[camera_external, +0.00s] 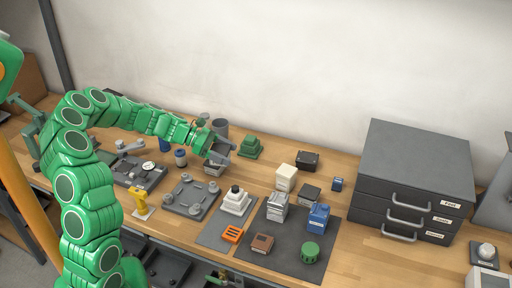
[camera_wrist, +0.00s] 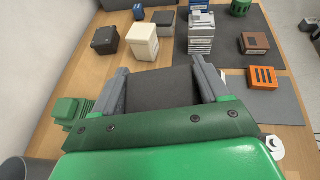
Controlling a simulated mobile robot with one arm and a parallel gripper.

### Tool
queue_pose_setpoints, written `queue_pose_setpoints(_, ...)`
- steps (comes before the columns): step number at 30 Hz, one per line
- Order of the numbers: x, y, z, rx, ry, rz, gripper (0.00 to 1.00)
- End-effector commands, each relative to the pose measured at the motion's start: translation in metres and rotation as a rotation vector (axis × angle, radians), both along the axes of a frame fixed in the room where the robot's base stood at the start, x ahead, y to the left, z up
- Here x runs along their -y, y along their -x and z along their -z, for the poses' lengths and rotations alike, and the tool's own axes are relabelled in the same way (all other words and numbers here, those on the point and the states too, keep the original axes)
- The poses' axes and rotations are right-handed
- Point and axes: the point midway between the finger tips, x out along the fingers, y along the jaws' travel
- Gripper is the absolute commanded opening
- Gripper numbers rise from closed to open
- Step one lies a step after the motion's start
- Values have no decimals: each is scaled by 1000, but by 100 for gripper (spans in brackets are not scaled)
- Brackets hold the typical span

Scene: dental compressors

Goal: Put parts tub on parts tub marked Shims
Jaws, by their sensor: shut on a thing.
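My gripper (camera_external: 217,155) is shut on a small box with a dark top, which I take to be the parts tub (camera_external: 213,169). In the wrist view the dark top of the tub (camera_wrist: 160,88) lies between the two grey fingers. In the external view it appears over the bench, left of the mat; I cannot tell whether it touches the wood. A similar box with a dark top and lighter sides (camera_external: 310,194) stands on the bench and also shows in the wrist view (camera_wrist: 164,20). No Shims label is readable, so I cannot confirm which tub it is.
Near that box are a cream box (camera_external: 286,177), a black box (camera_external: 307,160), a silver finned block (camera_external: 277,206) and a blue box (camera_external: 318,217). A green stepped part (camera_external: 249,147) stands behind my gripper. A drawer cabinet (camera_external: 415,175) closes off the right.

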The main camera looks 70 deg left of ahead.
Motion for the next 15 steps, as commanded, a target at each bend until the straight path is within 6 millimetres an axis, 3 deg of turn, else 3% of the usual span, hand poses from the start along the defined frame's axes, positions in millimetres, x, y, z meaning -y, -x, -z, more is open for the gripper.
queue_pose_setpoints(1,-18,-1,1,-1,-1,-36,39)
queue_pose_setpoints(6,-69,-3,-1,2,-3,-136,39)
queue_pose_setpoints(10,-91,-4,-3,5,-6,-179,39)
queue_pose_setpoints(15,-101,-4,2,9,-5,-200,39)
